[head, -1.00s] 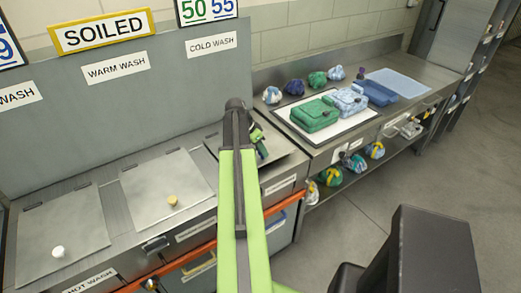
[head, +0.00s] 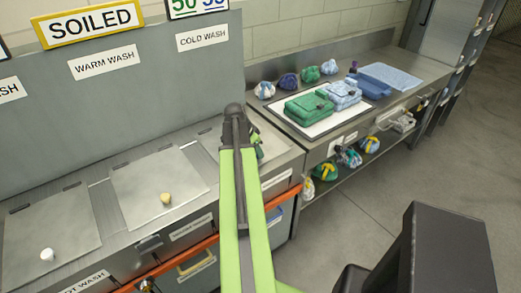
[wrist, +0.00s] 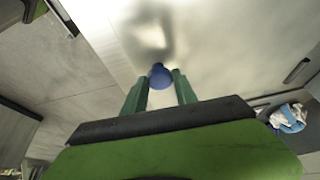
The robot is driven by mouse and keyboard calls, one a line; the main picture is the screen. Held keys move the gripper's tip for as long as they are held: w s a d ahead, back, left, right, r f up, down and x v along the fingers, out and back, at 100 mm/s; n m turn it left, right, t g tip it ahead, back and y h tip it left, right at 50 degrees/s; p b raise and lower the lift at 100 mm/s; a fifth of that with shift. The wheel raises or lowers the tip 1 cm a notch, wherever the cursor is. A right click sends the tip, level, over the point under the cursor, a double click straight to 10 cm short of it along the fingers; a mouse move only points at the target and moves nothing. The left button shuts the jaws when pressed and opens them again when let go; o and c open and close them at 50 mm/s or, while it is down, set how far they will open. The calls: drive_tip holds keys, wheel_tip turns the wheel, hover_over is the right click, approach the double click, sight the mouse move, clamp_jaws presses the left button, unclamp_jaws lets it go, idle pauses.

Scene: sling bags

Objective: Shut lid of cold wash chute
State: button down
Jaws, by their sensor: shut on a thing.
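The cold wash lid (head: 208,138) is a flat metal panel below the COLD WASH label (head: 203,37). My arm hides much of it in the head view, and I cannot tell there whether it lies fully flush. In the wrist view the lid (wrist: 215,40) fills the upper middle, with a blue knob (wrist: 160,76) on it. My gripper (wrist: 160,88) has its green fingers on either side of the knob and is shut on it. In the head view my gripper (head: 256,143) is mostly hidden behind my arm.
The warm wash lid (head: 150,185) with a tan knob and another lid (head: 50,235) with a white knob lie flat to the left. On the right counter a white board (head: 318,128) holds green and blue bags. Grey floor (head: 370,200) is open at right.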

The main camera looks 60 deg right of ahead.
drive_tip(key=c, duration=1)
unclamp_jaws()
drive_tip(key=shift+f, duration=0.2)
drive_tip(key=shift+r, duration=0.2)
drive_tip(key=p+v, duration=1.6)
drive_tip(key=v, duration=0.1)
drive_tip(key=shift+r, duration=0.1)
